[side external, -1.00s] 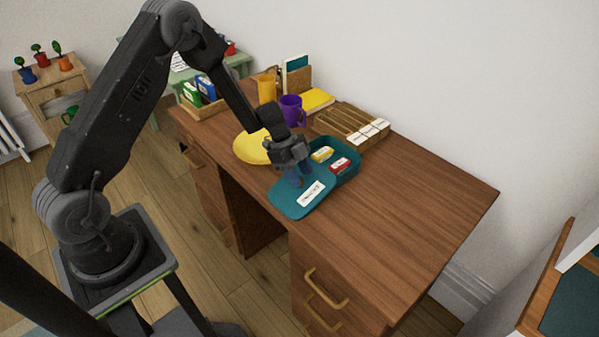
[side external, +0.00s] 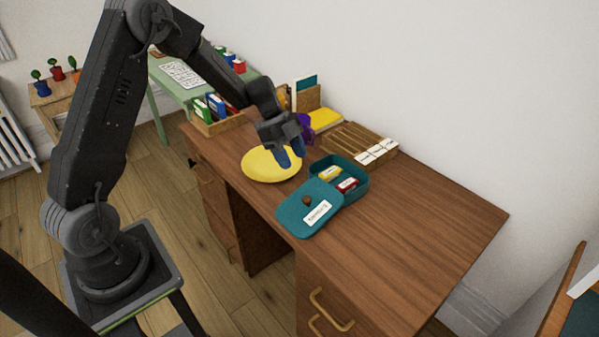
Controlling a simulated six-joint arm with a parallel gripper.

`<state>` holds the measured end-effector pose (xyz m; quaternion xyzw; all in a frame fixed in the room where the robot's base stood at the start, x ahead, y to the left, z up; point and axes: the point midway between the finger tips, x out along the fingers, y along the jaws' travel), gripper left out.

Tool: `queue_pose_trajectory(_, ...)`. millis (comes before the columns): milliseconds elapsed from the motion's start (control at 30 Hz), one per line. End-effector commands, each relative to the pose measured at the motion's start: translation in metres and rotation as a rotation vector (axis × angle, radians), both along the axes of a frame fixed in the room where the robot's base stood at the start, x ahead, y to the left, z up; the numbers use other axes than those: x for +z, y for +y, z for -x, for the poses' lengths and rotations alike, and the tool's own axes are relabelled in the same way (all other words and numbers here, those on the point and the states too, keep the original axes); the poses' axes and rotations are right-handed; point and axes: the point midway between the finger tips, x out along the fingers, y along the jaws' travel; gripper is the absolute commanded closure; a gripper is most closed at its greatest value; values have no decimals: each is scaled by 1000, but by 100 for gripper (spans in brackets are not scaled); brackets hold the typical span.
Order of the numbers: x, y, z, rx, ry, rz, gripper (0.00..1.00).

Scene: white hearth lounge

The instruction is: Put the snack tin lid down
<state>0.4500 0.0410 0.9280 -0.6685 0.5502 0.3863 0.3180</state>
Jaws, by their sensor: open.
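The snack tin lid (side external: 293,217) is teal with a white label and a brown knob. It lies on the wooden desk at the near left side of the teal snack tin (side external: 357,190), close against it. I cannot tell whether its edge rests on the tin's rim. The tin is open and holds a yellow packet (side external: 329,173) and a red packet (side external: 347,184). My gripper (side external: 291,160) is open and empty, its blue fingertips above the right part of the yellow plate (side external: 260,166), apart from the lid.
A purple mug (side external: 306,128) stands behind my gripper, partly hidden. A wooden slatted rack (side external: 350,140) with white-labelled blocks is behind the tin. An organiser with books (side external: 217,122) stands at the back left. The desk's right half (side external: 430,215) is clear.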

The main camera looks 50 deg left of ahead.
Motion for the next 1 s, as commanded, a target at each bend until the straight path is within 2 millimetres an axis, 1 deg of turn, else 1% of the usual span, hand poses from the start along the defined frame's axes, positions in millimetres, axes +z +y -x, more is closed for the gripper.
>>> queue_pose_trajectory(33, 6, 3, 0, 0, -2, 0, 49)
queue_pose_trajectory(133, 12, 6, 1, 0, 0, -2, 49)
queue_pose_trajectory(233, 25, 3, 5, 23, 11, -13, 49)
queue_pose_trajectory(267, 32, 0, 8, 36, 17, -21, 49)
queue_pose_trajectory(367, 62, -15, 21, 121, 50, -58, 49)
queue_pose_trajectory(400, 76, -22, 29, 168, 64, -76, 49)
queue_pose_trajectory(467, 97, -34, 45, 251, 87, -105, 49)
queue_pose_trajectory(500, 111, -41, 56, 310, 99, -124, 49)
queue_pose_trajectory(567, 128, -51, 74, 403, 113, -148, 49)
queue_pose_trajectory(600, 139, -58, 86, 467, 119, -161, 49)
queue_pose_trajectory(667, 153, -66, 105, 566, 121, -177, 49)
queue_pose_trajectory(700, 162, -71, 118, 633, 121, -184, 49)
queue_pose_trajectory(833, 182, -83, 162, 859, 102, -183, 49)
queue_pose_trajectory(900, 189, -87, 184, 981, 85, -165, 49)
queue_pose_trajectory(1000, 194, -90, 211, 1135, 59, -125, 49)
